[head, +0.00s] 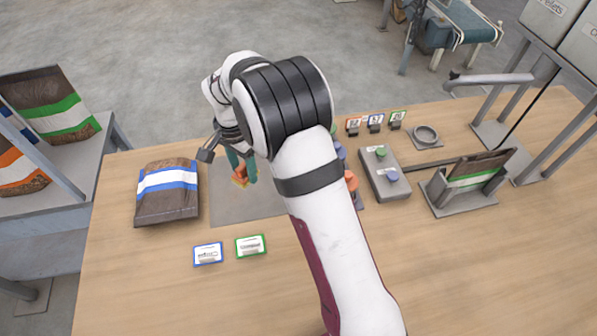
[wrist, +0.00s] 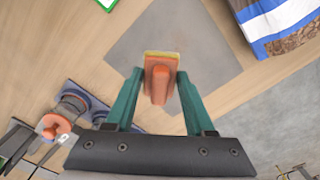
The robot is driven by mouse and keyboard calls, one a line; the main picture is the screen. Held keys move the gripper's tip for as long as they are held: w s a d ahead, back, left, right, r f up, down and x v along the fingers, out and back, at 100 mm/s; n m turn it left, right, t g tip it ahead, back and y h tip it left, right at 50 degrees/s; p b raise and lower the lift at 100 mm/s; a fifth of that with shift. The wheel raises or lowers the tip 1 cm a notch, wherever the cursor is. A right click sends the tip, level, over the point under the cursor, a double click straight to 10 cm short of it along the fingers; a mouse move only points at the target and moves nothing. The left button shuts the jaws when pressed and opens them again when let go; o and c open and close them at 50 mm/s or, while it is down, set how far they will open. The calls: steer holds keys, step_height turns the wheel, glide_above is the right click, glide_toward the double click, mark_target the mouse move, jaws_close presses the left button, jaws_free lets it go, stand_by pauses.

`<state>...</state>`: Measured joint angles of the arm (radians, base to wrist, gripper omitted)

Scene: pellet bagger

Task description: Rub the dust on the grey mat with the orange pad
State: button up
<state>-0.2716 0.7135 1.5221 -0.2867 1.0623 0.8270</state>
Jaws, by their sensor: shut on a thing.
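The orange pad (wrist: 157,80) has an orange grip and a yellowish edge. It sits between the two green fingers of my gripper (wrist: 158,84), which is shut on it. In the head view the pad (head: 240,180) shows small below the fingers, over the grey mat (head: 228,207). I cannot tell whether the pad touches the mat. The mat also fills the middle of the wrist view (wrist: 205,50), and my arm hides its right part in the head view. I can make out no dust on the mat in either view.
A brown bag with a blue and white band (head: 167,190) lies left of the mat. Two label cards (head: 208,254) (head: 250,246) lie in front of it. A grey button box (head: 384,174) and a bag in a holder (head: 470,185) stand to the right. The front left table is clear.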

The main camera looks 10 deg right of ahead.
steer(key=a, duration=0.3)
glide_above(241, 196)
steer(key=shift+n, duration=0.3)
steer(key=shift+f, duration=3)
steer(key=shift+a+f, duration=0.35)
steer(key=shift+f, duration=0.35)
steer(key=shift+a+f, duration=0.3)
steer(key=shift+f, duration=0.4)
jaws_close()
steer(key=shift+a, duration=1.35)
steer(key=shift+d, duration=2)
steer(key=shift+r, duration=4.2)
